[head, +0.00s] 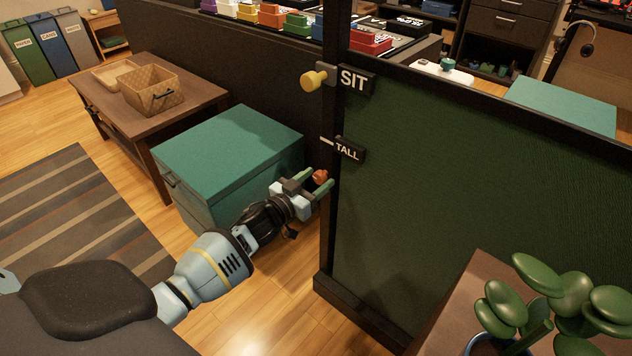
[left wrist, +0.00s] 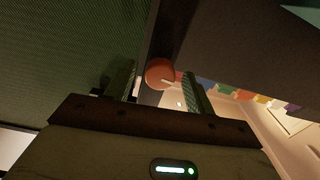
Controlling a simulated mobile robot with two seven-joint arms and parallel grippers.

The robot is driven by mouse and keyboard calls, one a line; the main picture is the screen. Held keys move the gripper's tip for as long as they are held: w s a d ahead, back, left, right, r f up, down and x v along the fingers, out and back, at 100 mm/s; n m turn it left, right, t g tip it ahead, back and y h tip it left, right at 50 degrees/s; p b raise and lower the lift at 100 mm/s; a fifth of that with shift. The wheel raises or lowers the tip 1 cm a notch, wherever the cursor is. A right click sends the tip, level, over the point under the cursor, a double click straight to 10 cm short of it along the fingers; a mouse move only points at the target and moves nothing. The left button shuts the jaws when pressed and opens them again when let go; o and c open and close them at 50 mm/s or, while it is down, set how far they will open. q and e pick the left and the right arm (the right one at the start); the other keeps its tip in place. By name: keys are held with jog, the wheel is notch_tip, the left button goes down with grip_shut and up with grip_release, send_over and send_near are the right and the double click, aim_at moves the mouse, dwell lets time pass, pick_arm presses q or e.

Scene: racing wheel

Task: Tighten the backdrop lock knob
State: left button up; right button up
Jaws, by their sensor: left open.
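A red round knob (head: 320,176) sits low on the dark post of the green backdrop panel (head: 450,190), below the TALL label (head: 348,149). A yellow knob (head: 312,80) sits higher on the same post beside the SIT label (head: 353,80). My left gripper (head: 313,183) reaches to the post with its fingers open around the red knob. My right gripper is not in view.
A teal box (head: 225,150) stands just left of my left gripper. Behind it is a wooden table (head: 195,95) with a woven basket (head: 150,88). A plant (head: 545,300) on a wooden stand is at the bottom right. Bare floor lies below my gripper.

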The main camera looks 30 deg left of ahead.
pick_arm(q)
jog(key=shift+w, duration=0.15)
jog(key=c, duration=1)
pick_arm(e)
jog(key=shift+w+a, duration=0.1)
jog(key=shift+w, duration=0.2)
